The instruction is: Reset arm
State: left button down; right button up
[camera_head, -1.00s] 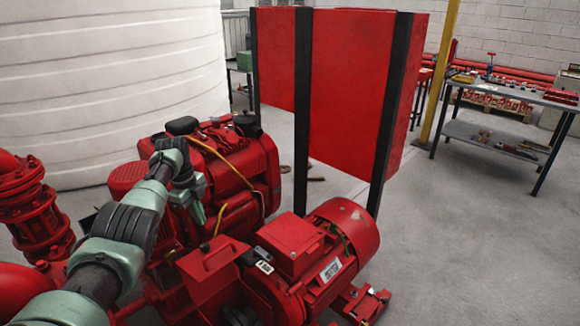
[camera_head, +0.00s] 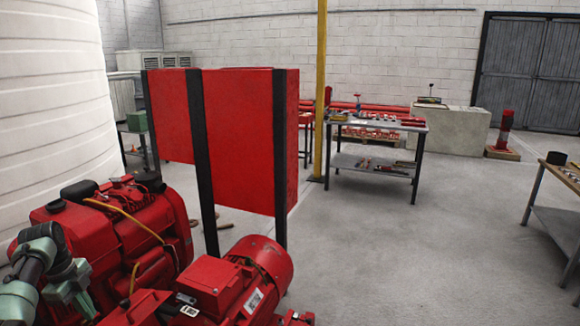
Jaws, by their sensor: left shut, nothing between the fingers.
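My left arm comes in at the lower left, with pale green and dark links. My left gripper (camera_head: 84,303) is at its end, small and pointing down, in front of the red engine (camera_head: 125,232). It is shut with nothing held. I cannot tell whether it touches the engine. My right gripper is not in view.
A red motor (camera_head: 262,265) stands close in front, with a red cabinet (camera_head: 240,130) on black posts behind it. A white tank (camera_head: 50,110) fills the left. A workbench (camera_head: 375,128), a yellow post (camera_head: 320,90) and another table (camera_head: 555,215) stand beyond.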

pick_arm(q)
jog(key=s+d+f+n+y, duration=0.1)
jog(key=s+d+f+n, duration=0.2)
jog(key=s+d+f, duration=0.45)
jog(key=s+d+f+n+y, duration=0.15)
jog(key=s+d+f, duration=0.25)
jog(key=d+f, duration=0.6)
jog(key=s+d+n+t, duration=0.1)
jog(key=s+d+n, duration=0.4)
jog(key=s+d, duration=0.55)
jog(key=s+d+r+n+t+h, duration=0.1)
jog(key=s+d+r+n, duration=0.15)
jog(key=s, duration=0.45)
jog(key=s+d+r+n+t+h, duration=0.1)
jog(key=s+r+n, duration=0.3)
jog(key=s, duration=0.4)
notch_tip(320, 180, down, 25)
jog(key=s+g+p, duration=0.1)
jog(key=s+g, duration=0.1)
jog(key=s+a+f+g, duration=0.1)
jog(key=s+a+f, duration=0.2)
jog(key=s+f, duration=1.1)
jog(key=shift+s+a+f+y+p, duration=0.2)
jog(key=shift+s+f+y+p, duration=0.2)
jog(key=shift+s, duration=0.65)
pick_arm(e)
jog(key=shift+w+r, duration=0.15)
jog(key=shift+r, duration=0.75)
